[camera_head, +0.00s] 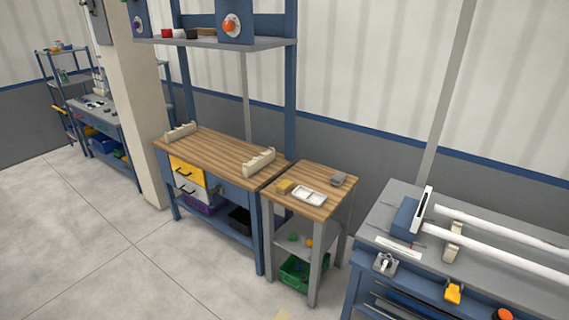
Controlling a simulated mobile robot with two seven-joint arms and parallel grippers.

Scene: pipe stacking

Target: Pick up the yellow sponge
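A small yellow sponge (284,186) lies on the wooden top of a small side table (322,176), near its left front edge. It sits just left of a white tray (309,196) and appears apart from it. Neither of my grippers shows in the head view, and nothing covers the sponge.
A grey block (338,179) lies on the same table, back right. A longer workbench (215,150) with cream racks stands left. A grey bench (480,262) with white pipes stands right. A green crate (294,274) sits below the small table. The floor at front left is clear.

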